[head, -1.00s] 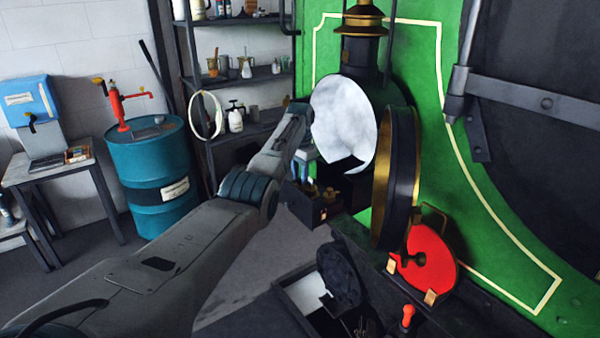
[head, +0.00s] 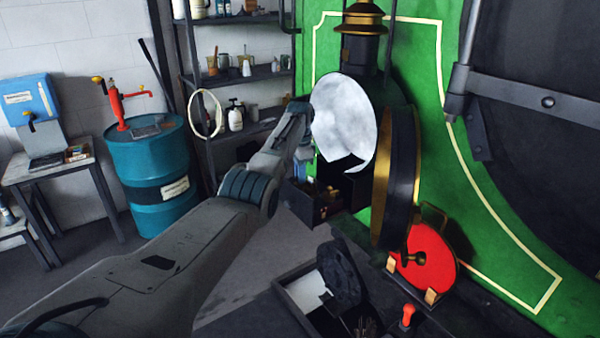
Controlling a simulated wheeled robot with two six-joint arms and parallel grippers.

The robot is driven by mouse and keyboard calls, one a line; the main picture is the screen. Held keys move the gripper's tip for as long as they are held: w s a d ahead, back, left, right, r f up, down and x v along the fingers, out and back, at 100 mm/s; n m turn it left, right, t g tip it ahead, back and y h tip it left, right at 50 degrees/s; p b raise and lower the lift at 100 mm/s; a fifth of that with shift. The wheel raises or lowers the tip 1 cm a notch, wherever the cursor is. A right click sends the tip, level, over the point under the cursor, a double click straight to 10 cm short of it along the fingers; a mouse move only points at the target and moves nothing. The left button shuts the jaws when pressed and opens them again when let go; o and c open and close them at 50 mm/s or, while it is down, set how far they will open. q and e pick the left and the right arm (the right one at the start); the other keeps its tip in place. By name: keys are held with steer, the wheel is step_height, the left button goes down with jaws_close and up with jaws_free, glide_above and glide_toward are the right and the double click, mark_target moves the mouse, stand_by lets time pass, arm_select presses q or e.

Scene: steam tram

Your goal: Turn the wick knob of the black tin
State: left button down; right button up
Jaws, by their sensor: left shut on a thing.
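The black tin (head: 310,206) is a small dark box low in front of the lamp's white reflector (head: 343,115). Brass-coloured bits show dimly at its top, and its wick knob cannot be made out clearly. My left gripper (head: 308,177) is at the tin, just below my wrist, and is small and partly hidden by it. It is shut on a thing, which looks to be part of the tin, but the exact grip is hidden. A dark block (head: 346,184) stands right of the gripper, below the reflector. My right gripper is not in view.
The lamp's round brass-rimmed door (head: 397,180) stands open on the right. A red disc (head: 426,265) and an open black box (head: 303,292) are nearer on the bench. Shelves (head: 240,75) and a blue drum (head: 153,175) stand at left.

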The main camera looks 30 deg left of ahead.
arm_select(q)
steer(key=m, duration=0.4)
steer(key=shift+m, duration=0.4)
steer(key=m, duration=0.9)
steer(key=shift+m, duration=1.9)
steer(key=c, duration=1.5)
jaws_free()
steer(key=shift+r, duration=0.1)
